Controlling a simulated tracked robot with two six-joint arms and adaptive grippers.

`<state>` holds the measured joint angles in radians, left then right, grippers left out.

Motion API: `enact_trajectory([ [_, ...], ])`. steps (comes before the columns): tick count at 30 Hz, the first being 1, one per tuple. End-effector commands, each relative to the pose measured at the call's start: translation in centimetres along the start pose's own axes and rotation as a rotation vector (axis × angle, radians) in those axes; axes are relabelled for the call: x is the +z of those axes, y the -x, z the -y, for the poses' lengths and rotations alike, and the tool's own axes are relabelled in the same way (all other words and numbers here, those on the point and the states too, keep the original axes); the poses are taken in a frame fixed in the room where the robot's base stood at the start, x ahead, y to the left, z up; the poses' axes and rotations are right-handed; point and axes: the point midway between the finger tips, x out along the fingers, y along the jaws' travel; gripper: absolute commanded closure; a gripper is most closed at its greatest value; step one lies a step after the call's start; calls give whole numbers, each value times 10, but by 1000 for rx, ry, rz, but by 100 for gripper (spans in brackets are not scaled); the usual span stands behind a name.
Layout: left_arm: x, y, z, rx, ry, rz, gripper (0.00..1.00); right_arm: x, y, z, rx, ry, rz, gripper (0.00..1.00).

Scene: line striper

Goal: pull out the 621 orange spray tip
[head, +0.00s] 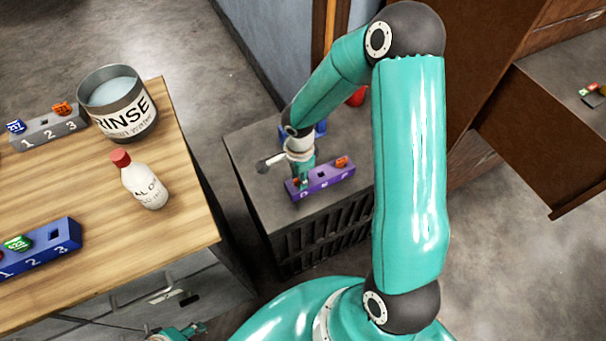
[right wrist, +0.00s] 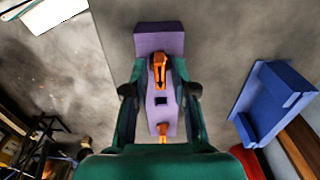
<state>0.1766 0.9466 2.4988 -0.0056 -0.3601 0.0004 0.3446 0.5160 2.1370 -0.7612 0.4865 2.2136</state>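A purple rack (head: 322,181) sits on the dark grey cabinet top (head: 262,208). An orange spray tip (head: 341,162) stands at its right end; its number is too small to read. My right gripper (head: 303,182) is over the rack's left end. In the right wrist view, the purple rack (right wrist: 158,40) lies between the spread fingers of my right gripper (right wrist: 160,91). One orange tip (right wrist: 160,70) is between and just past the fingertips, apparently not touched. Another orange tip (right wrist: 163,130) is nearer the palm, beyond an empty square hole. My left gripper (head: 183,331) shows only partly at the bottom edge.
A blue object (right wrist: 268,102) lies beside the rack. The wooden table (head: 185,215) on the left holds a RINSE tin (head: 118,108), a white bottle (head: 146,184), a grey rack (head: 48,132) and a blue rack (head: 50,250) with coloured tips.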

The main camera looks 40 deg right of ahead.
Motion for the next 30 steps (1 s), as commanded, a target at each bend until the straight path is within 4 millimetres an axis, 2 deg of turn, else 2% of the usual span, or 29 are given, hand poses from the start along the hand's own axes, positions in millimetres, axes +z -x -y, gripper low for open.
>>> enact_trajectory([
  [1,0,0,0,0,0,0,60,0,0,0,0,0,0,87],
  [3,0,0,0,0,0,0,60,0,0,0,0,0,0,99],
  [4,0,0,0,0,0,0,60,0,0,0,0,0,0,100],
  [30,0,0,0,0,0,0,60,0,12,1,-2,1,0,100],
])
